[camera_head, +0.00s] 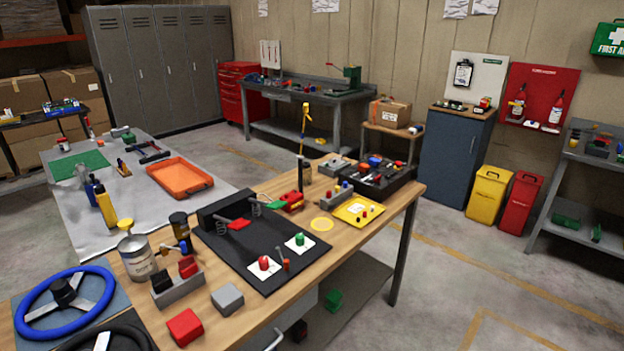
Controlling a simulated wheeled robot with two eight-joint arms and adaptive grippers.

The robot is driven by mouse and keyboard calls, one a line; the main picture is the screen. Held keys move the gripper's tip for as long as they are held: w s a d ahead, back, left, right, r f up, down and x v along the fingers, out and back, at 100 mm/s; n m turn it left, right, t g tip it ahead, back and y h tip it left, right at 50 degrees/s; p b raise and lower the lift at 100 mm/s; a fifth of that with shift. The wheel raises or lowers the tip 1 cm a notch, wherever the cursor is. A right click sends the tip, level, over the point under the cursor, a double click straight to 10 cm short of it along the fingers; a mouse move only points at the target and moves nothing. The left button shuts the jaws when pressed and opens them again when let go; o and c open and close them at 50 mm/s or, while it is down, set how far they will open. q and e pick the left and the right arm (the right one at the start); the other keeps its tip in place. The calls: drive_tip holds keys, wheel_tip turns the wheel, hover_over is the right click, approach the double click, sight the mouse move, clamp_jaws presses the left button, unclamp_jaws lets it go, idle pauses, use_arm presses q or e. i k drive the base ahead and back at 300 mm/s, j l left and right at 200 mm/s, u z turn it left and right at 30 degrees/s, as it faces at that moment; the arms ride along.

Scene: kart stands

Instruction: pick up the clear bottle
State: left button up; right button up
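A pale, see-through bottle shape (82,172), which looks like the clear bottle, stands on the grey-topped table (140,205) at the left. It is small in the picture, and its lower part is partly hidden behind a blue bottle (91,188). A yellow bottle (106,208) with a dark top stands just in front of the blue one. Neither of my grippers shows in the head view.
A green mat (77,165) and an orange tray (179,178) share that table. The nearer wooden bench (345,228) holds a metal can (137,258), a blue steering wheel (65,302) and a black panel (262,250). Open floor (450,290) lies to the right.

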sight(307, 168)
drive_tip(key=i+l+u, duration=0.2)
drive_tip(key=i+l, duration=0.2)
drive_tip(key=i+l+u, duration=0.2)
drive_tip(key=i+l, duration=0.2)
drive_tip(key=l, duration=0.2)
